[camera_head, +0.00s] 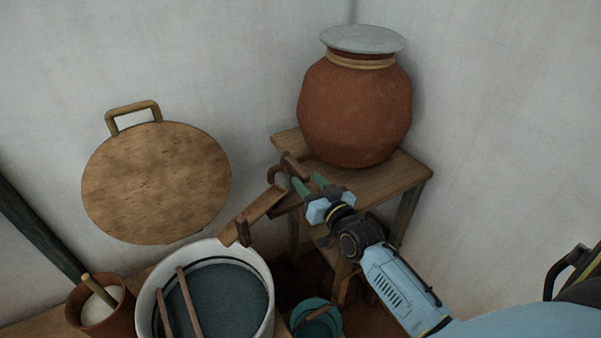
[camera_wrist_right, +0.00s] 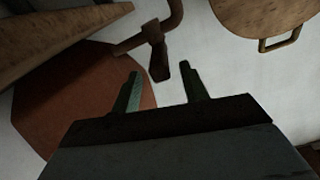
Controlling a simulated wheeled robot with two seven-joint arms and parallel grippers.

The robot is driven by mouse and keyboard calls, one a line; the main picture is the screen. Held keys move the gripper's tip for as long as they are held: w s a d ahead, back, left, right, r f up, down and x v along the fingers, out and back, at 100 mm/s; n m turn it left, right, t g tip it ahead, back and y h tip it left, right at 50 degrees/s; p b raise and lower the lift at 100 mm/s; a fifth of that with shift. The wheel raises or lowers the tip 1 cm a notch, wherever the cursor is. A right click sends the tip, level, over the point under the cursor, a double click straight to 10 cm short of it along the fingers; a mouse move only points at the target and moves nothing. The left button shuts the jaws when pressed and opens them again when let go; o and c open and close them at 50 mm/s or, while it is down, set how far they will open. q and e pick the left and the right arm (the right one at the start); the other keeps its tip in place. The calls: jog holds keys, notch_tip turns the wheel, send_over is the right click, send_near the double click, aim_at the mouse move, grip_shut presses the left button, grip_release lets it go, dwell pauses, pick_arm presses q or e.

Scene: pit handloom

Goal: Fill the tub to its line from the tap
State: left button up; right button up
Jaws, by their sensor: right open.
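The white tub (camera_head: 262,262) stands at the bottom of the head view, holding dark blue-grey liquid (camera_head: 235,290). A dark line runs around its inner wall; how the liquid stands against it is hard to tell. The brown tap (camera_head: 278,172) is in front of the clay pot (camera_head: 355,110), above a sloping wooden trough (camera_head: 262,208) that ends over the tub's rim. My right gripper (camera_head: 308,184) is open and empty beside the tap. In the right wrist view the tap's dark handle (camera_wrist_right: 158,62) lies just beyond and between the open fingertips (camera_wrist_right: 163,84). No stream shows.
The lidded pot stands on a wooden stool (camera_head: 415,172). Two wooden sticks (camera_head: 187,300) lie across the tub. A round wooden lid (camera_head: 155,185) leans on the wall. A brown cup (camera_head: 118,318) and a teal bucket (camera_head: 330,322) flank the tub.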

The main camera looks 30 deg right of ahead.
aim_at(301, 173)
jog(key=shift+w, duration=2.3)
grip_shut()
